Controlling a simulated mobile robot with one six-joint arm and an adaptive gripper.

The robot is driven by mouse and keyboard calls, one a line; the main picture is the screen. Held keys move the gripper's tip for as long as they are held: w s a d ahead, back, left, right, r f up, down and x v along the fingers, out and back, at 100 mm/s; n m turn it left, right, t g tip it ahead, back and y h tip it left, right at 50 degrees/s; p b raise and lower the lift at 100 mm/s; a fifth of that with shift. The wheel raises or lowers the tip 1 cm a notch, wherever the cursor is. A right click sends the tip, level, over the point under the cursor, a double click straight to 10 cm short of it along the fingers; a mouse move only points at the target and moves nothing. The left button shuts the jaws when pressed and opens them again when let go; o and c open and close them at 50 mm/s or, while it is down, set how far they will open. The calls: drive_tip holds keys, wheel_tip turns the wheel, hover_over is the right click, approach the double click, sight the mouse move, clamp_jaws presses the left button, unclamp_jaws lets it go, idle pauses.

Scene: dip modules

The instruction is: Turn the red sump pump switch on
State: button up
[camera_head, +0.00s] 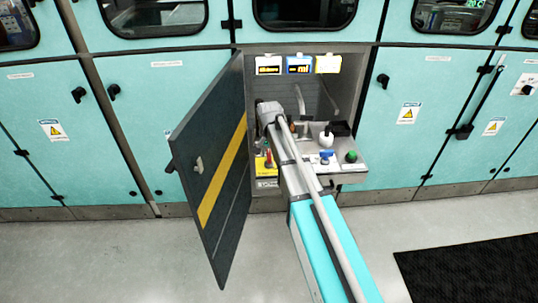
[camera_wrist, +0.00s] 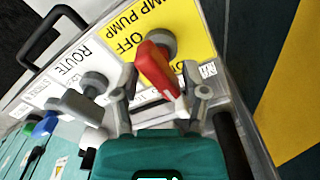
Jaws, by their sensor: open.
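The red sump pump switch (camera_wrist: 155,62) is a red lever on a round grey base. It sits on a yellow label (camera_wrist: 195,25) where "MP PUMP" and "OFF" can be read, upside down in the wrist view. The lever points down toward my palm. My gripper (camera_wrist: 162,98) is open, with one finger on each side of the lever's lower end. I cannot tell whether either finger touches it. In the head view a small red part of the switch (camera_head: 268,157) shows left of my arm, at the left of the cabinet shelf. My fingers are not clear there.
A grey knob (camera_wrist: 93,84) on a white ROUTE label is close to my left finger. A dark open door (camera_head: 212,165) with a yellow stripe stands left of my arm. A white bulb-shaped knob (camera_head: 326,138) and a green button (camera_head: 351,156) are to the right.

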drive_tip(key=m, duration=1.2)
wheel_tip(320, 180, up, 14)
drive_tip(key=p, duration=1.4)
drive_tip(key=s+d+r+n+p, duration=0.1)
drive_tip(key=s+d+n, duration=0.4)
drive_tip(key=s+n, duration=0.4)
drive_tip(key=s+d+r+n+p, duration=0.2)
drive_tip(key=s+d+n, duration=0.3)
drive_tip(key=s, duration=0.8)
drive_tip(key=shift+s+d+r+n, duration=0.2)
drive_tip(key=shift+s+n, duration=0.05)
drive_tip(key=shift+n, duration=1.65)
drive_tip(key=m+b, duration=0.3)
drive_tip(key=m, duration=0.6)
hover_over(269, 153)
wheel_tip(269, 153, down, 4)
drive_tip(key=shift+s+r, duration=0.1)
drive_tip(key=shift+r, duration=0.1)
